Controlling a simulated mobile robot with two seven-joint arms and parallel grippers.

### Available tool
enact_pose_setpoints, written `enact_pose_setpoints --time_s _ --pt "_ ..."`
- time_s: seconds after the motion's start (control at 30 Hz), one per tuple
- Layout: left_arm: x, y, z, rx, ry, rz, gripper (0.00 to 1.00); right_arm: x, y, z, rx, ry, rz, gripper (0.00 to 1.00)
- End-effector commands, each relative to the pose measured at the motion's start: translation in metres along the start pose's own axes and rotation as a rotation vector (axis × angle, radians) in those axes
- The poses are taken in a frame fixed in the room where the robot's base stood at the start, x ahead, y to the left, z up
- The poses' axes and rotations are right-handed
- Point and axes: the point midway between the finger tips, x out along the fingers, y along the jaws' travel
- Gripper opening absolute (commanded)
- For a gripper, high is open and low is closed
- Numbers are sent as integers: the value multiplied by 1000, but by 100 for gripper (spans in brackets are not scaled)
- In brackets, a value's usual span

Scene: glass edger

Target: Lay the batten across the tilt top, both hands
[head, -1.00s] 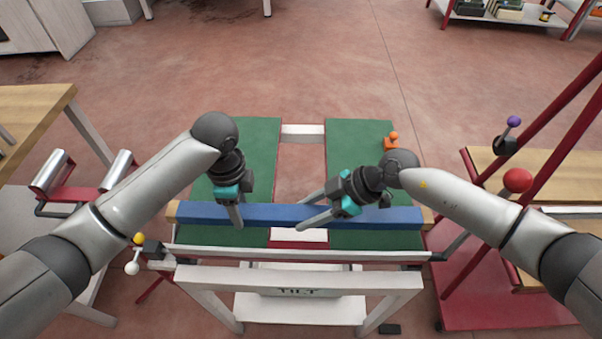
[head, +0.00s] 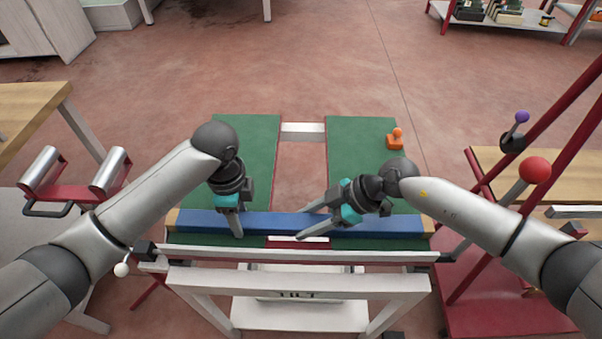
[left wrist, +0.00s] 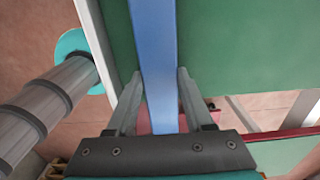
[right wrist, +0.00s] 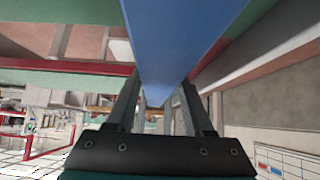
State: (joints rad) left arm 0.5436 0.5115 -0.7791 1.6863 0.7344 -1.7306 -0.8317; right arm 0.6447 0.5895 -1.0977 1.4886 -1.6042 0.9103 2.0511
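The batten (head: 275,222) is a long blue bar with pale wooden ends, lying level from left to right over the two green panels of the tilt top (head: 248,150), near their front edge. I cannot tell whether it touches them. My left gripper (head: 238,226) points down on the batten's left part; in the left wrist view its fingers (left wrist: 160,95) close in on both sides of the blue bar (left wrist: 155,45). My right gripper (head: 314,219) comes in slanted right of the middle; in the right wrist view its fingers (right wrist: 160,100) flank the batten (right wrist: 175,35).
A white rail (head: 300,257) runs along the front of the tilt top. An orange knob (head: 396,138) stands at the right panel's edge. A red frame (head: 560,140) with levers is at the right, a roller stand (head: 75,190) at the left.

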Motion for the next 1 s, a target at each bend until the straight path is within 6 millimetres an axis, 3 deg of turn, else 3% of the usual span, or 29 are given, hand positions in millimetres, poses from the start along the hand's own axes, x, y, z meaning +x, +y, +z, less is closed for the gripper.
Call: enact_pose_setpoints --time_s 0.03,0.27,0.57,0.73,1.0 --pt "0 0 1 -1 -3 1 56 0 0 1 0 -1 1 57" --pt "0 0 0 -1 -1 0 82 -1 0 0 0 -1 1 82" --pt "-4 0 0 0 0 -1 82 0 0 0 0 0 0 82" --pt "-26 -2 0 0 1 -5 82 0 0 0 0 0 0 82" --pt "-86 -2 0 -1 0 -6 82 0 0 0 0 0 0 82"
